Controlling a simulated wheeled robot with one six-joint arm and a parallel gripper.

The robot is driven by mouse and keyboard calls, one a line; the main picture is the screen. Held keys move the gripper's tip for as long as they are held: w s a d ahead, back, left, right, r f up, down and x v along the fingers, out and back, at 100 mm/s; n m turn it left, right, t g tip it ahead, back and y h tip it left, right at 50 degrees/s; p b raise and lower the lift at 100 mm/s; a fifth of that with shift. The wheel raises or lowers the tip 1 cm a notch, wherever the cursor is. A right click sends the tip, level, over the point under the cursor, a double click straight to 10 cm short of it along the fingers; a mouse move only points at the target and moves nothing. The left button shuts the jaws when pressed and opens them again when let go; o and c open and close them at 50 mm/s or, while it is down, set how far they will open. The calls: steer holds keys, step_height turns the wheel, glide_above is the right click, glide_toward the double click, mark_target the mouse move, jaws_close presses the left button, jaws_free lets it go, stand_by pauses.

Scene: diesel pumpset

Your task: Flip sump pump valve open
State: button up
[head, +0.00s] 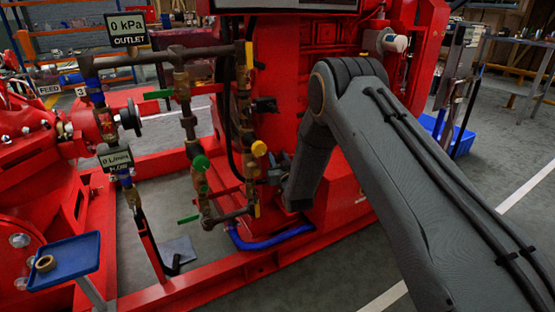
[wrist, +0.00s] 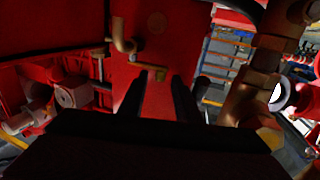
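The red pumpset carries brass pipework with green and yellow valve handles. No visible label marks which one is the sump pump valve. In the wrist view a small brass-yellow handle (wrist: 152,69) sits on a red panel, just beyond my fingertips, below a brass elbow pipe (wrist: 123,38). My gripper (wrist: 157,84) shows two dark fingers spread apart with nothing clearly between them. In the head view my gripper (head: 274,178) is low beside the red housing, right of a yellow handle (head: 259,149); its fingertips are hard to make out. Whether it touches anything I cannot tell.
Brown pipework (head: 185,115) with a green handle (head: 158,94) stands left of my arm. A blue tray (head: 65,262) holds a ring at front left. A blue hose (head: 270,240) runs low by the frame.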

jaws_close()
steer(key=shift+d, duration=0.1)
steer(key=shift+s+d+n+g+y+b, duration=0.15)
steer(key=shift+d+n+g+y, duration=0.3)
steer(key=shift+n+g+y, duration=0.7)
steer(key=shift+s+d+n+g+y+b, duration=0.1)
steer(key=shift+d+n+g+y, duration=0.6)
steer(key=shift+y, duration=0.75)
steer(key=shift+s+d+n+g+y+b, duration=0.2)
steer(key=shift+n+g+y, duration=0.55)
steer(key=shift+n+y, duration=0.5)
